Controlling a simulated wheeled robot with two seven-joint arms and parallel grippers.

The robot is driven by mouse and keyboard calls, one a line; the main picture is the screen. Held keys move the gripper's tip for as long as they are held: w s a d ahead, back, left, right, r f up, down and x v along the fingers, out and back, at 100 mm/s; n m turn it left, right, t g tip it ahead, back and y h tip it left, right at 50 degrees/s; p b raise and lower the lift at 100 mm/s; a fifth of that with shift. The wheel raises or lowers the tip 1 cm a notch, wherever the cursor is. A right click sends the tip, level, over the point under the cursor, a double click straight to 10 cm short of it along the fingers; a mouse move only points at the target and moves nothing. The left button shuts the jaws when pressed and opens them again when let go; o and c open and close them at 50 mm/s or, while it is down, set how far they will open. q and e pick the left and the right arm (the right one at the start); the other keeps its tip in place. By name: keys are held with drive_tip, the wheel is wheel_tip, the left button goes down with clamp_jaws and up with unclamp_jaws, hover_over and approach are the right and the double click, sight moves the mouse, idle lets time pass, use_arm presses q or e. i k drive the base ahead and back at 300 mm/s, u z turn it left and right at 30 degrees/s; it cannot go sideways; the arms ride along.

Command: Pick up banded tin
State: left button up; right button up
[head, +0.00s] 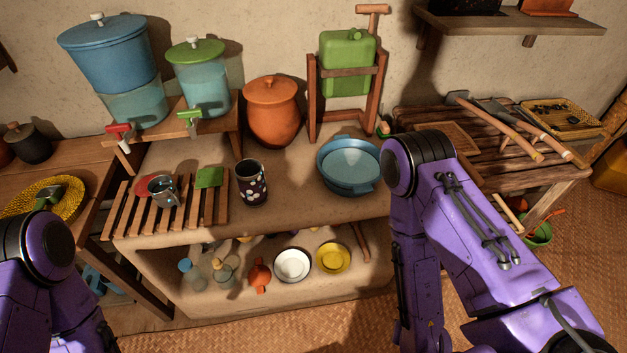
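No tin with plain bands stands out clearly in the head view. A dark cylindrical container with pale spots and a light rim (251,184) stands upright on the clay counter, just right of the slatted rack. A small grey metal cup (165,191) sits on the slatted rack (121,208). I cannot tell which of these, if either, is the banded tin. My purple arms show at the lower left and right, but neither gripper is in view. Nothing touches the spotted container.
A blue basin (350,165) and an orange lidded pot (273,112) stand on the counter. Blue (112,60) and green-lidded (200,80) dispensers are at the back left. Bowls and bottles fill the shelf below. The counter (300,205) between spotted container and basin is clear.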

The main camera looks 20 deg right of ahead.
sight(249, 172)
drive_tip(key=u, duration=0.7)
drive_tip(key=i, duration=0.6)
drive_tip(key=z, duration=0.55)
